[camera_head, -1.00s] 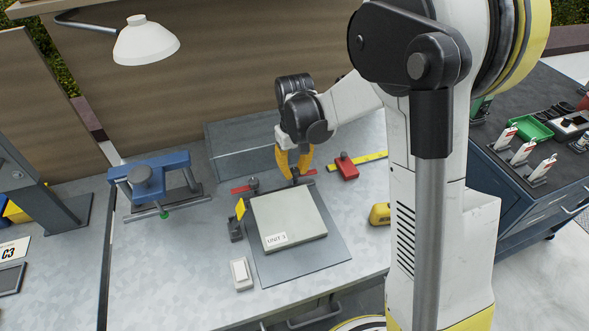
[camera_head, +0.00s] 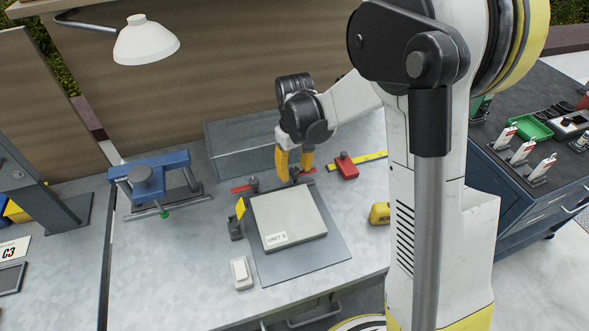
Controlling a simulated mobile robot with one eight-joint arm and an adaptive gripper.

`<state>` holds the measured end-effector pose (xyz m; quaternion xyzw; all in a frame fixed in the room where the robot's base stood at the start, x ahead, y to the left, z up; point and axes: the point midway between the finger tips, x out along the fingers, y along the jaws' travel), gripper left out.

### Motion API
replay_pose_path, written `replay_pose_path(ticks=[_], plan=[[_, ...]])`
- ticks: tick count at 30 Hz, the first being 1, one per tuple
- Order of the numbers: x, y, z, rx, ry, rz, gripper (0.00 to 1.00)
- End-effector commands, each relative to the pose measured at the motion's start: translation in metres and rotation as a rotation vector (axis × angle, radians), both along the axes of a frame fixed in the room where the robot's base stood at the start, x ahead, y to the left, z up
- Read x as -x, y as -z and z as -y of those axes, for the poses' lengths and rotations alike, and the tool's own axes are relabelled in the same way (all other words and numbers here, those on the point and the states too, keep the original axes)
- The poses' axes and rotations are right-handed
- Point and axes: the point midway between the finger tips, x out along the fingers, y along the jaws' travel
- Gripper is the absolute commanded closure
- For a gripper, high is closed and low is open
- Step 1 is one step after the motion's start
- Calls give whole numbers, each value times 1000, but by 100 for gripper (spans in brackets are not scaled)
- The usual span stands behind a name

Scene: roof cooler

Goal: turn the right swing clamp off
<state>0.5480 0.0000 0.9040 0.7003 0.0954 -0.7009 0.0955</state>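The right swing clamp (camera_head: 295,174) is a small dark post with a red part, at the back right edge of the grey unit (camera_head: 290,214). The left swing clamp (camera_head: 253,184) stands at the back left edge, its red bar pointing left. My gripper (camera_head: 294,171) points down from above with its yellow fingers apart. The fingertips are on either side of the right clamp's top, partly hiding it and its red part. I cannot tell whether they touch it. Nothing is held.
A red block (camera_head: 346,168) and a yellow strip (camera_head: 372,157) lie to the right of the clamp. A grey box (camera_head: 242,148) stands behind. A blue fixture (camera_head: 151,175) is at left, a white switch (camera_head: 241,271) in front, and a yellow tool (camera_head: 380,213) at right.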

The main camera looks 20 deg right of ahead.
Motion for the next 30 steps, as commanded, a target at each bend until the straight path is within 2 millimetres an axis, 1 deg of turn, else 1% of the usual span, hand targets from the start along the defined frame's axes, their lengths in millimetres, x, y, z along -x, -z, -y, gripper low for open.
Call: replay_pose_path(ticks=[7,10,14,18,21,24,27,30], plan=[[0,-1,0,0,0,1,54],[0,-9,0,0,1,1,54],[1,-33,0,0,1,1,54],[1,-65,0,0,0,1,54],[0,-87,0,0,0,1,54],[0,-103,0,0,0,0,54],[0,-114,0,0,0,0,54],[0,-119,0,0,0,0,54]])
